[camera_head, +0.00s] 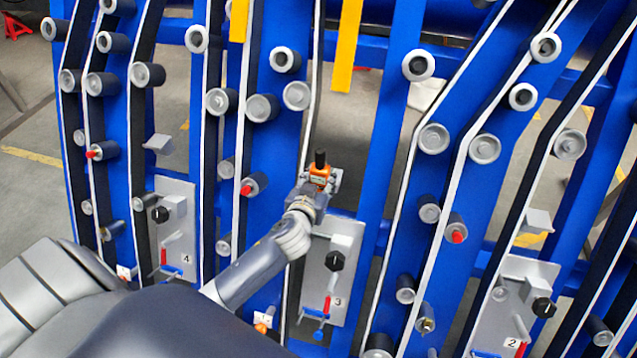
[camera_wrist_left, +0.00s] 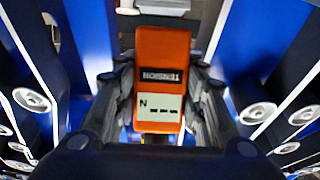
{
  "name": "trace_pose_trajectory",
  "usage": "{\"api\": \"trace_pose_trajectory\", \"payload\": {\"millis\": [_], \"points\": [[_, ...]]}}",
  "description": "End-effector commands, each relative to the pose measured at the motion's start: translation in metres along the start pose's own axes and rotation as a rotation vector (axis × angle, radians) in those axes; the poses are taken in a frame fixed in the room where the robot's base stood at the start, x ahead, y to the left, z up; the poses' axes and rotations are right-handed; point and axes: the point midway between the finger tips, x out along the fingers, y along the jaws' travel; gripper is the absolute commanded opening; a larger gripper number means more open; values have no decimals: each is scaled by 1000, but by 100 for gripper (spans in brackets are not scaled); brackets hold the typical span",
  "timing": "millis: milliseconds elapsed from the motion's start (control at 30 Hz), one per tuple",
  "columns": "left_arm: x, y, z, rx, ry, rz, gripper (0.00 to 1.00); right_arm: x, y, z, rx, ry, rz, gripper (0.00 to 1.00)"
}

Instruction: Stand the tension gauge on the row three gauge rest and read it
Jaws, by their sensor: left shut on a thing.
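The orange tension gauge (camera_head: 319,172) is in my left gripper (camera_head: 315,187), at the upper end of the row 3 panel (camera_head: 322,262). A black knob stands up from the gauge's top. In the left wrist view, the gauge (camera_wrist_left: 162,62) sits between both fingers, with its TENSION label upside down. Its display (camera_wrist_left: 159,108) shows N and dashes, with no number. A light grey piece (camera_head: 336,181), probably the row three gauge rest, shows just behind the gauge, mostly hidden. I cannot tell whether the gauge touches it. My right gripper is not in view.
Blue uprights with rollers and black belts stand close on both sides. Row 4 (camera_head: 158,144) and row 2 (camera_head: 537,221) have bare grey shelves. A yellow bar (camera_head: 346,45) hangs above.

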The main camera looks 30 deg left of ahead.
Motion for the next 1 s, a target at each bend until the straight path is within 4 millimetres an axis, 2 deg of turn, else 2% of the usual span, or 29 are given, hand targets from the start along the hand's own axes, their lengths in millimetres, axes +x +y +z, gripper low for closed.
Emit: {"api": "trace_pose_trajectory", "payload": {"millis": [300,867,1000], "points": [[38,0,-13,-2,5,0,13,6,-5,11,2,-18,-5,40],[102,0,-33,-3,6,0,13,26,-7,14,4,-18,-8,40],[107,1,-13,-2,2,1,13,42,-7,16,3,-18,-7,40]]}}
